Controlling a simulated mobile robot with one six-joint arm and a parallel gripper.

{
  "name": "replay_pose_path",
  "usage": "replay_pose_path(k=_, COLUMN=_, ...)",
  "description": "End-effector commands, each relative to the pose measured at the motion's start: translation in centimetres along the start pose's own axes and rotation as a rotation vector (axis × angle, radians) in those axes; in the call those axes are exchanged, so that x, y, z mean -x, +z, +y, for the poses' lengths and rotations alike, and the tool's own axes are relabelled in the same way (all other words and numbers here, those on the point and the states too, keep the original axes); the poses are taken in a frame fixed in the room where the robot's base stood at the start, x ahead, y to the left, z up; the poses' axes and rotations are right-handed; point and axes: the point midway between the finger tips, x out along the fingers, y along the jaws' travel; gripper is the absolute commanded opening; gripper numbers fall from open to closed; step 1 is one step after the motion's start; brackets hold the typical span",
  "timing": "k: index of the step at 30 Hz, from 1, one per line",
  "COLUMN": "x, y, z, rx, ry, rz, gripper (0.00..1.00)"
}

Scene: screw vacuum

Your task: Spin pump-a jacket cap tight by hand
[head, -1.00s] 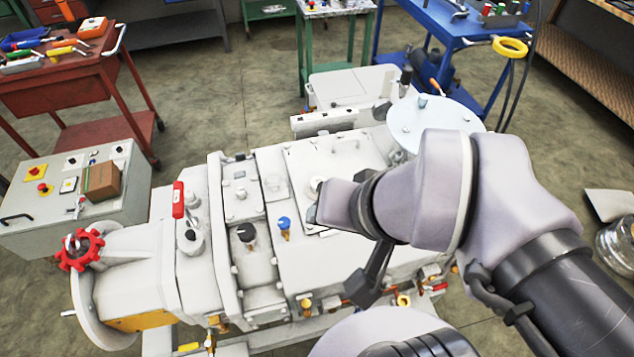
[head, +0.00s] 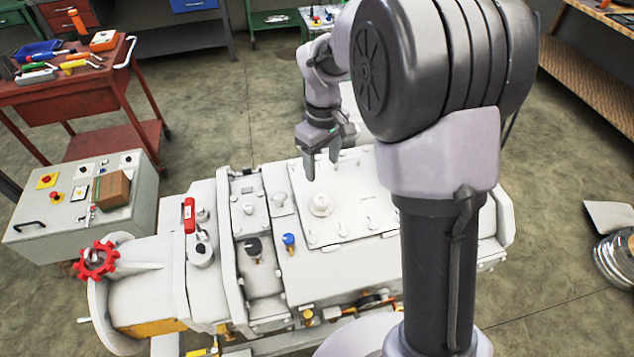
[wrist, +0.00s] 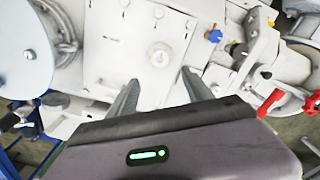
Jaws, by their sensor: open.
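The pale vacuum pump (head: 350,265) fills the middle of the head view. A white round cap (head: 320,204) sits on its flat top plate and looks like the jacket cap; I can read no label. It also shows in the wrist view (wrist: 159,54), just beyond the fingertips and between their lines. My gripper (head: 322,170) points down, open and empty, above the plate and behind the cap in the head view. It also shows in the wrist view (wrist: 160,76). The fingers are apart from the cap.
A blue knob (head: 289,240), a black knob (head: 253,247) and a red-handled lever valve (head: 189,214) stand left of the cap. A red handwheel (head: 97,260) is at the pump's left end. A grey control box (head: 75,205) and a red tool cart (head: 75,95) stand farther left.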

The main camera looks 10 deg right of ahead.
Motion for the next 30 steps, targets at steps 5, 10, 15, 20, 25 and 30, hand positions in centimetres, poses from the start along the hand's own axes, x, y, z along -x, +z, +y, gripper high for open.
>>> replay_pose_path(k=5, x=-6.3, y=0.1, z=-0.1, rx=-0.002, ry=-0.003, rz=-0.003, gripper=0.59)
replay_pose_path(k=10, x=-10.8, y=0.1, z=-0.1, rx=-0.002, ry=-0.002, rz=-0.002, gripper=0.59)
replay_pose_path(k=15, x=-13.2, y=0.1, z=-0.1, rx=-0.002, ry=-0.001, rz=-0.001, gripper=0.59)
replay_pose_path(k=20, x=-13.7, y=0.1, z=-0.1, rx=-0.001, ry=0.000, rz=0.001, gripper=0.59)
replay_pose_path(k=25, x=-13.6, y=0.1, z=-0.1, rx=-0.002, ry=0.000, rz=0.001, gripper=0.59)
replay_pose_path(k=30, x=-13.6, y=0.1, z=-0.1, rx=-0.002, ry=0.000, rz=0.001, gripper=0.28)
